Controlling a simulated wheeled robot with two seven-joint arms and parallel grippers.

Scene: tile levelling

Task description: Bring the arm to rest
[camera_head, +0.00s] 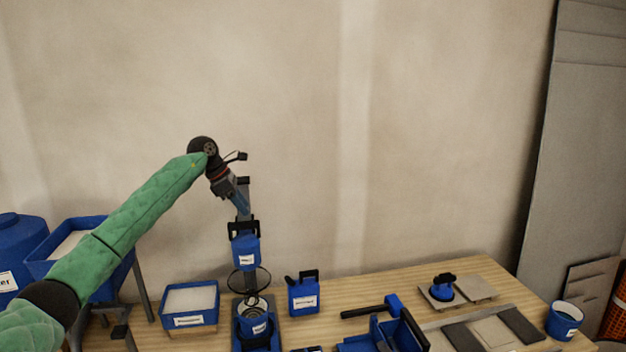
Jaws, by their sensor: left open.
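My left arm with its green sleeve comes in from the left and bends down at the black wrist. My left gripper (243,232) points down, its two black fingers apart, in line with the top of the blue labelled mixer head (245,254). I cannot tell whether the fingers touch it. The mixer head sits on a dark stand, above a ring and a blue bucket (253,328). My right gripper is not in view.
The wooden table (350,285) holds a white-filled blue tray (190,303), a blue jug (303,294), a mallet (372,308), a blue toolbox (400,335), a suction cup (443,288) on a tile, more tiles (492,333) and a blue pot (564,320). The air right of the arm is clear.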

